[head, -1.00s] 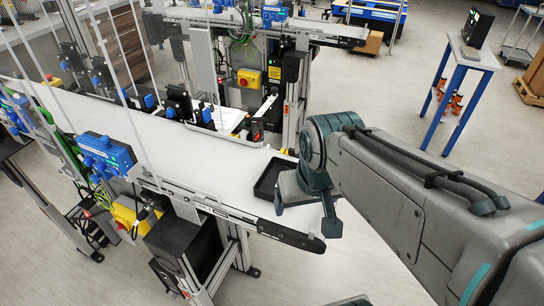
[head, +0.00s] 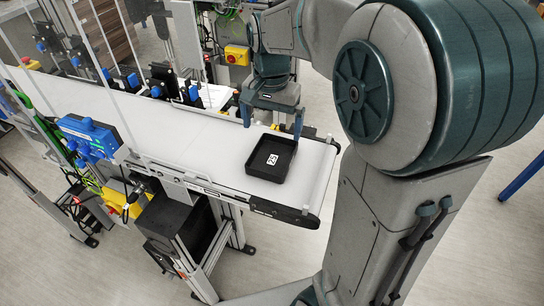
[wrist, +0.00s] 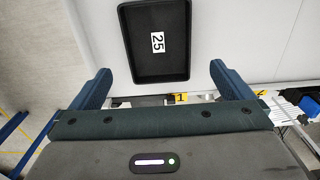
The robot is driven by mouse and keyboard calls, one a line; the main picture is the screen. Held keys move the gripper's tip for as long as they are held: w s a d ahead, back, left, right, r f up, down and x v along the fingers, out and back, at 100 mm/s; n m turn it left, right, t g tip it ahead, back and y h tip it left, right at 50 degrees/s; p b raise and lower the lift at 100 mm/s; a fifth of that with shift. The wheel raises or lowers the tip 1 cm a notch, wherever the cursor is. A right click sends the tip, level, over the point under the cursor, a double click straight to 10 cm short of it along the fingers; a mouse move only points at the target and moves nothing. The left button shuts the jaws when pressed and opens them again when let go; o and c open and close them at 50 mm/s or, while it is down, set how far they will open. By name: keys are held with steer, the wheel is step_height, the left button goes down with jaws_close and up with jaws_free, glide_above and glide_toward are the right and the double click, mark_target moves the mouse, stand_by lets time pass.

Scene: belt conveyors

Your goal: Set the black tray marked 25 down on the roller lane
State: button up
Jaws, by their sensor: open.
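The black tray (head: 270,172) marked 25 lies flat on a white conveyor belt (head: 187,146), near the belt's right end. It is empty, and its white label shows in the head view. In the wrist view the tray (wrist: 135,68) lies ahead of my fingers, label facing up. My gripper (head: 272,119) is open at the tray's far side in the head view. In the wrist view its fingers (wrist: 161,72) stand apart, to either side of the tray's near end, with nothing held between them. I cannot make out a roller lane in these frames.
Clear upright panels and a blue sensor block (head: 90,137) stand along the belt's left part. A yellow box with a red button (head: 237,55) is behind. Black clamps (head: 162,82) line the belt's far edge. The belt left of the tray is bare.

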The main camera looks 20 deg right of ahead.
mark_target(272, 160)
step_height(272, 160, down, 9)
steer(key=shift+s+d+f+p, duration=0.1)
steer(key=shift+f+p, duration=0.05)
steer(key=shift+p, duration=0.4)
steer(key=shift+c, duration=0.3)
steer(key=c, duration=0.8)
steer(key=shift+o, duration=0.2)
